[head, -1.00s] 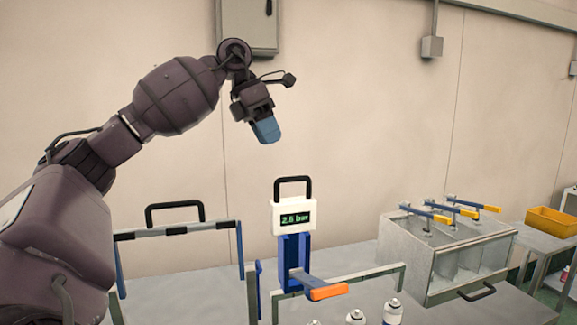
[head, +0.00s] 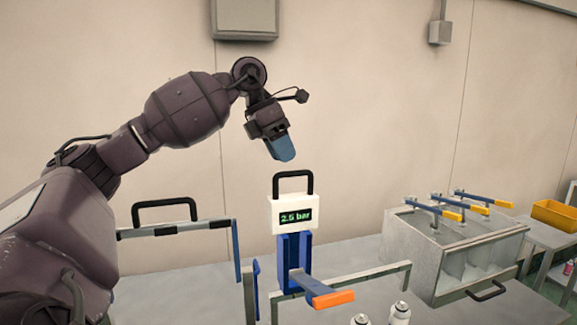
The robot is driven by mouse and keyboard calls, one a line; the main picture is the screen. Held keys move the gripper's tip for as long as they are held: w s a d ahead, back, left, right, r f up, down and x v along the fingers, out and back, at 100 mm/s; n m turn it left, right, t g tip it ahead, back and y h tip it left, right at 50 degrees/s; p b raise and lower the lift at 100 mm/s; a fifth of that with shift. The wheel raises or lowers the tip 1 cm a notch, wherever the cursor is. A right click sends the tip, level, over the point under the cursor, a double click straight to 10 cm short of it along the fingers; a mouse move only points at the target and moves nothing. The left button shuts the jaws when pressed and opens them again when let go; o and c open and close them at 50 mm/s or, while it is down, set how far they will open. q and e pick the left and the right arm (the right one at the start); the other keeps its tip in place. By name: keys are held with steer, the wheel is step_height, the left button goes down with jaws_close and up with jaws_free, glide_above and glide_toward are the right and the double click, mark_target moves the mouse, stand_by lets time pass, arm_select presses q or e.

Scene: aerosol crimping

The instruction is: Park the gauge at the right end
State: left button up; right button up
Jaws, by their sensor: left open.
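The gauge (head: 294,215) is a white box with a green "2.5 bar" display and a black loop handle on top. It stands upright on a blue post (head: 291,252) near the middle of the head view. A blue lever with an orange grip (head: 333,299) sticks out below it. My left gripper (head: 282,150) shows blue fingers pointing down, just above the gauge's handle in the picture. It is open and holds nothing. I cannot tell how far in depth it is from the handle. My right gripper is out of view.
A frame with a black handle (head: 165,212) stands left of the gauge. A low metal rail (head: 345,283) runs to its right. Spray cans (head: 399,311) stand in front. A grey tank (head: 450,256) with several blue levers stands right, and a yellow bin (head: 555,215) beyond it.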

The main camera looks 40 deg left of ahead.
arm_select(q)
steer(key=shift+x, duration=1.8)
jaws_close()
